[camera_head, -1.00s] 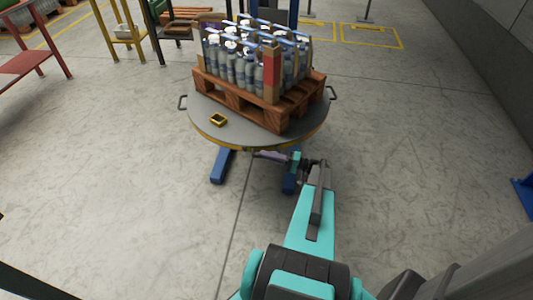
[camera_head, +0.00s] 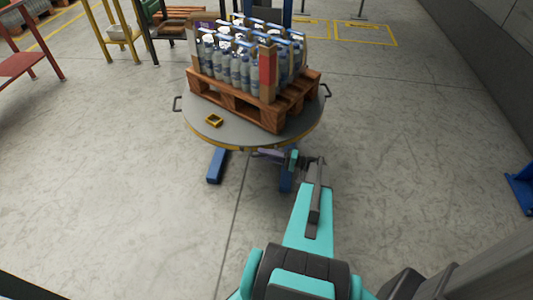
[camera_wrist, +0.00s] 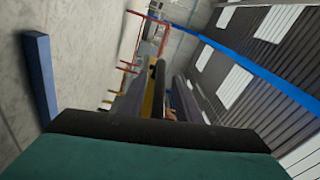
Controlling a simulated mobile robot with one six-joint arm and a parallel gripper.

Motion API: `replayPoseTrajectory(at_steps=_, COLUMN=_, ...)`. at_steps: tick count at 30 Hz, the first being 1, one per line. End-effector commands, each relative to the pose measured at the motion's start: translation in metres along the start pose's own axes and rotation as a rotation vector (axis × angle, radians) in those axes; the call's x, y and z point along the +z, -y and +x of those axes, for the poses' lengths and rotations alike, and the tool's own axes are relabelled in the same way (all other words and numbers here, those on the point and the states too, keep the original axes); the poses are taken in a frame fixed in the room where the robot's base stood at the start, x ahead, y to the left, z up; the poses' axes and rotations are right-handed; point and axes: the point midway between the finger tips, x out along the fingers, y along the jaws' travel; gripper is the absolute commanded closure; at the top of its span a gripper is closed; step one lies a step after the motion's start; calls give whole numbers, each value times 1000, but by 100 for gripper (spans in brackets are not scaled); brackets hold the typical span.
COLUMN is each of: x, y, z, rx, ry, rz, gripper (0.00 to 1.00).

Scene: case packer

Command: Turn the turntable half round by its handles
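The turntable (camera_head: 200,131) is a round grey disc with a yellow rim on blue feet. It bears a wooden pallet (camera_head: 235,99) loaded with bottles. One looped handle (camera_head: 177,103) stands out on its left edge and another handle (camera_head: 326,91) on its right edge. My gripper (camera_head: 268,154) is at the near edge, just in front of and below the rim, away from both of these handles. In the wrist view my gripper (camera_wrist: 160,95) has its fingers apart. A dark bar and a yellow strip show between them; I cannot tell whether the bar is touched.
A red table (camera_head: 22,66) and a yellow stand (camera_head: 118,32) are at the back left. A wall runs along the right. The floor on both sides of the turntable is clear.

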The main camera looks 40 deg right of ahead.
Motion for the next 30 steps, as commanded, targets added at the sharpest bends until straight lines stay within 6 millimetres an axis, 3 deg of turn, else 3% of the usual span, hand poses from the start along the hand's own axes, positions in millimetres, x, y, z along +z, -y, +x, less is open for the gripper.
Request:
replayPoseTrajectory(at_steps=11, x=0, y=-1, z=-19, rx=0, ry=0, rz=1, gripper=69)
replayPoseTrajectory(at_steps=30, x=-1, y=-1, z=-113, rx=0, ry=-1, rz=0, gripper=69)
